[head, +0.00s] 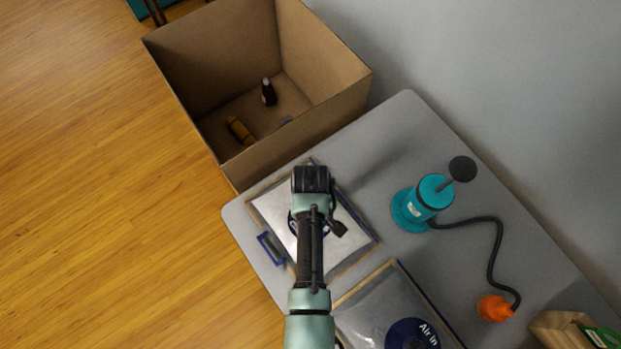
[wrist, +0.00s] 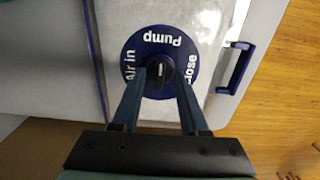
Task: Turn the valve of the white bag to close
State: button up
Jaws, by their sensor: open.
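The white bag (head: 350,228) lies flat on the grey table, partly hidden under my arm in the head view. In the wrist view the white bag (wrist: 205,18) carries a round dark blue valve dial (wrist: 133,52) marked "Pump", "Air in" and "close". A black knob (wrist: 159,71) stands at the dial's middle; its ridge seems to run up and down the picture, toward "Pump". My gripper (wrist: 158,84) is open, with one finger on each side of the knob; I cannot tell if they touch it. My gripper (head: 311,180) is over the bag in the head view.
A second, greyer bag (head: 372,303) with a blue dial lies at the front. A teal pump (head: 433,192) with a black hose and orange end (head: 495,308) stands right. A cardboard box (head: 300,125) with several items is behind. A blue handle (head: 270,247) sits at the bag's left.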

jog(key=shift+c, duration=0.3)
grip_shut()
jog(key=shift+r, duration=0.1)
jog(key=m+p, duration=0.1)
jog(key=m, duration=0.2)
jog(key=shift+m+p, duration=0.35)
jog(key=shift+m, duration=0.05)
jog(key=m+p, duration=0.1)
jog(key=m, duration=0.4)
jog(key=m+p, duration=0.1)
jog(key=m, duration=0.4)
jog(key=shift+m+p, duration=0.45)
jog(key=shift+m, duration=1.55)
